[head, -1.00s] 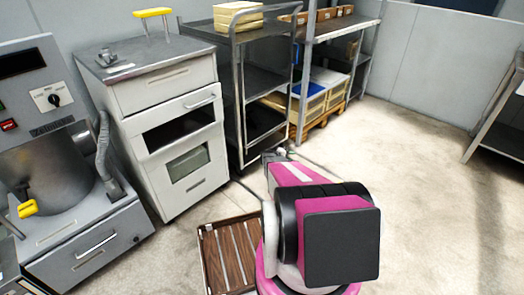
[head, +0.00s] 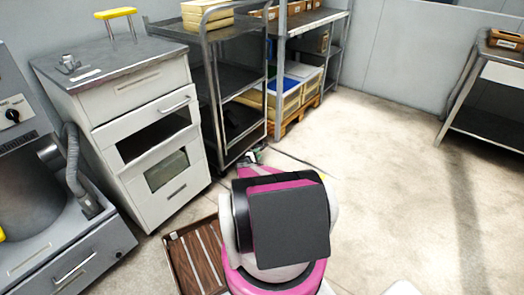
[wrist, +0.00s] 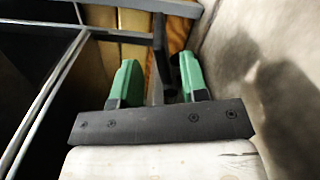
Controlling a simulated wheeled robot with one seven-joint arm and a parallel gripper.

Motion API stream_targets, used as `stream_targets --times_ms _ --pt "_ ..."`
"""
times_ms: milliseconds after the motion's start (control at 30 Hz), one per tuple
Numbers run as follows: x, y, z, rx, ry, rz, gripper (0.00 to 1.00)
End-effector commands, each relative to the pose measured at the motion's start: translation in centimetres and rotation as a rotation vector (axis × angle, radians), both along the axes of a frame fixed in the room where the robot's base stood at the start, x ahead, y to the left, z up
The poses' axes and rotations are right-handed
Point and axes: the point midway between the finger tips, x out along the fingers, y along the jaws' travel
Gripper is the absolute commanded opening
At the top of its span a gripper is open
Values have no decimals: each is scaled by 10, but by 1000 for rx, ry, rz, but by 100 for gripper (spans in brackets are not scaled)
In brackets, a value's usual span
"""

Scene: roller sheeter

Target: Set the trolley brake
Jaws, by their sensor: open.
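The trolley (head: 207,80) is a dark grey metal rack on wheels with several shelves, left of centre in the head view. Its brake cannot be made out clearly in the head view. My gripper (head: 251,157) is low by the trolley's near right foot, partly hidden behind my own arm. In the wrist view, the two green fingers of my gripper (wrist: 157,75) are apart. A dark upright post (wrist: 159,35) and a small dark part stand between or just beyond them; I cannot tell whether they touch the fingers.
A white drawer cabinet (head: 125,100) stands left of the trolley. A shelf rack (head: 310,20) with crates on a pallet (head: 300,112) is close behind it to the right. A brown slatted crate (head: 190,262) lies on the floor nearby. Open floor (head: 390,150) is to the right.

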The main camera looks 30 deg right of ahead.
Motion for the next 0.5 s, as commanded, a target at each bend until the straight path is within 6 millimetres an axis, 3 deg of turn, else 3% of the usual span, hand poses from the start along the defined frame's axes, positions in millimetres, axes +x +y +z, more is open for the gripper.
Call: stream_targets --times_ms 200,500 --pt "17 -38 0 -1 0 -1 40" --pt "23 -56 1 0 0 -1 40"
